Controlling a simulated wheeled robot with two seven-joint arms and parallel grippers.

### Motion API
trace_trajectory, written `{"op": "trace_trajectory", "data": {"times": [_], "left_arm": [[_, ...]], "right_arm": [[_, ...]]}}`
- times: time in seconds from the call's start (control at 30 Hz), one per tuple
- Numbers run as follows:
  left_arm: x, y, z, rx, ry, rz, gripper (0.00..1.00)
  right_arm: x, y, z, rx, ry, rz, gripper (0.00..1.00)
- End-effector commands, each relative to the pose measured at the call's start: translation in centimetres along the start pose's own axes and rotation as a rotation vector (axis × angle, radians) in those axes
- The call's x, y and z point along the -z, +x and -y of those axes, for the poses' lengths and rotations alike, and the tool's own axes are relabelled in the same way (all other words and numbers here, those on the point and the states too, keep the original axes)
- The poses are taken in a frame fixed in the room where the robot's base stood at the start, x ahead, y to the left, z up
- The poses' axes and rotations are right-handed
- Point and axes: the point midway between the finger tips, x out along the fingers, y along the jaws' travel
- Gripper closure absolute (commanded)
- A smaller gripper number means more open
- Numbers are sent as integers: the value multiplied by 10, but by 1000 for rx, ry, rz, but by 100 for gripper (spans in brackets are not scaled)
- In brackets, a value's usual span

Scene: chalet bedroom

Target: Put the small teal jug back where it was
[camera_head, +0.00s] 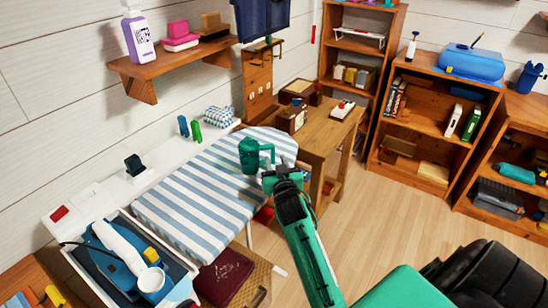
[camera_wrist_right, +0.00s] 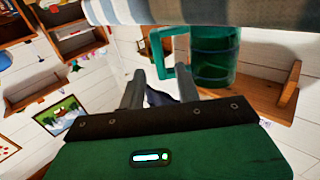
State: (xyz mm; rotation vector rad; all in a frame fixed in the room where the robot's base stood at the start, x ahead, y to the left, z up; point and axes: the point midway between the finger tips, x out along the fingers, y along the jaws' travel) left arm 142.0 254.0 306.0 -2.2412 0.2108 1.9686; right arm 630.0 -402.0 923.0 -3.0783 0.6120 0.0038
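The small teal jug (camera_head: 249,156) stands upright on the striped ironing board (camera_head: 190,200), near its right end, with its handle toward the right. My right gripper (camera_head: 281,178) is beside the handle, at the board's edge. In the right wrist view, which is upside down, the jug (camera_wrist_right: 214,58) and its square handle show just past my right gripper's fingertips (camera_wrist_right: 159,74). The fingers are apart, and the handle's near part lies between or just beyond them; I cannot tell whether they touch it. My left gripper is not in view.
A wooden desk (camera_head: 330,128) with small boxes stands behind the board's right end. A green bottle (camera_head: 196,132) and folded checked cloth (camera_head: 219,116) are on the white ledge behind the board. A wall shelf (camera_head: 170,65) hangs above. The wooden floor (camera_head: 400,225) at right is clear.

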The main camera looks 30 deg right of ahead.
Motion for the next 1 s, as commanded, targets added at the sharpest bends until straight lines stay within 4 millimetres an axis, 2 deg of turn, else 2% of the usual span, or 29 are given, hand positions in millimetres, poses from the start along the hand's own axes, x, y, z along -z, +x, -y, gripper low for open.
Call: {"op": "trace_trajectory", "data": {"times": [0.03,0.2,0.4,0.6,1.0], "left_arm": [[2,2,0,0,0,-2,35],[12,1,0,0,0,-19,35],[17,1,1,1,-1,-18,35],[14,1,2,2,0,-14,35],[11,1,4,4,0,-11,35]], "right_arm": [[-2,-13,0,0,1,1,67],[-2,-47,0,0,1,2,67],[-2,-73,0,0,1,2,67],[0,-82,0,0,1,1,67],[0,-81,0,0,0,1,67]]}}
